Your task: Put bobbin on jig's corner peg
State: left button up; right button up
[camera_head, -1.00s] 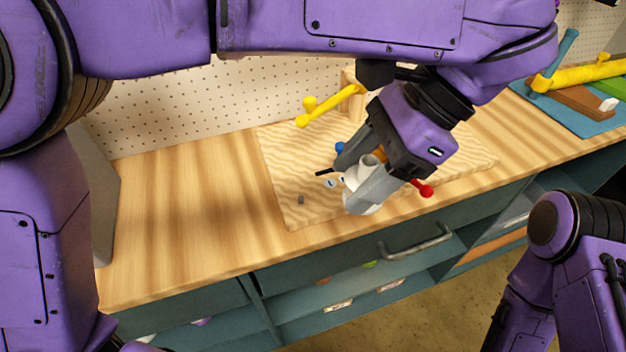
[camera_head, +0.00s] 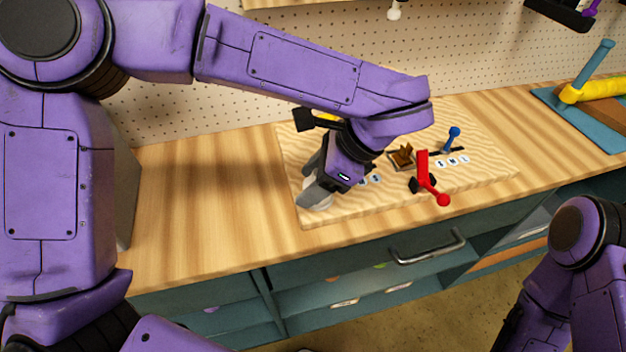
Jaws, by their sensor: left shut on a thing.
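The jig is a pale wooden board (camera_head: 488,166) with a rippled grain, lying on the bench. My left gripper (camera_head: 314,201) reaches down over its front-left corner and is shut on the white bobbin (camera_head: 320,204). The bobbin is mostly hidden by the fingers and sits low, close to the board. The corner peg is not visible; the gripper and bobbin cover that spot. I cannot tell whether the bobbin is around the peg or above it. My right gripper is out of view; only part of that arm shows at lower right.
The board carries a red lever (camera_head: 424,172), a blue-knobbed lever (camera_head: 452,138), a brown piece (camera_head: 402,157) and small white labels. A yellow part shows behind my left arm. A blue mat (camera_head: 590,126) with tools lies at right. The bench left of the board is clear.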

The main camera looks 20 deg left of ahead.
pick_arm(q)
jog(key=shift+w+f, duration=0.15)
jog(key=shift+f, duration=0.45)
jog(key=o, duration=1.1)
jog(key=shift+d+r, duration=0.1)
jog(key=v, duration=1.2)
